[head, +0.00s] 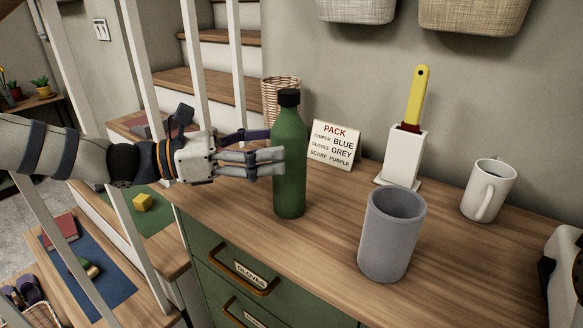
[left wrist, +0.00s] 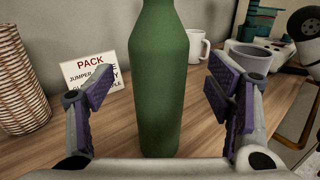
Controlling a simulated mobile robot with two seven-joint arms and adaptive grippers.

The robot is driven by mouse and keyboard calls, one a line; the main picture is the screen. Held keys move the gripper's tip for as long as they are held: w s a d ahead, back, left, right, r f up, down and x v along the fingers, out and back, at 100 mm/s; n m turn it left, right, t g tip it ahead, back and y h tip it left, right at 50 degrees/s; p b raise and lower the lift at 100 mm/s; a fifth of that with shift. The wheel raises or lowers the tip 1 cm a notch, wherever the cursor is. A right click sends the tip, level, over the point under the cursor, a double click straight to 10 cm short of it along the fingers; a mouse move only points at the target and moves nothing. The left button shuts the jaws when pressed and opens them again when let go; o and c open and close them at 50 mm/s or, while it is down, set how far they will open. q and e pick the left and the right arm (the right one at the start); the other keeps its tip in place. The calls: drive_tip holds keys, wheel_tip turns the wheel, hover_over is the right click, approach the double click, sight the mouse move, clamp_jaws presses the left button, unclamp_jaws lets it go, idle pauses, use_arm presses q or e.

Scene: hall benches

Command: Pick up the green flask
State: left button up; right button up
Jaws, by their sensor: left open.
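The green flask (head: 290,165) with a black cap stands upright on the wooden top of the green cabinet. My left gripper (head: 268,152) comes in from the left at the flask's mid-height, with its fingers reaching the flask's side. In the left wrist view the flask (left wrist: 157,85) stands between the two open, purple-padded fingers (left wrist: 162,105), with a gap on each side. The flask's cap is out of that view, and its base is hidden by the gripper's body at the bottom. My right gripper is not in view.
A grey cup (head: 391,240) stands to the flask's right, near the front edge. Behind are a PACK sign (head: 333,146), a wicker basket (head: 281,95), a white holder (head: 403,155) with a yellow-handled tool, and a white mug (head: 488,190). White stair balusters (head: 140,55) stand close to my left arm.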

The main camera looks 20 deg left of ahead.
sight(289, 143)
use_arm(q)
drive_tip(key=x, duration=0.4)
drive_tip(key=shift+w+d+f, duration=0.1)
drive_tip(key=shift+w+f, duration=0.05)
drive_tip(key=shift+f, duration=0.05)
drive_tip(key=c, duration=1.6)
drive_tip(key=shift+r, duration=0.2)
clamp_jaws()
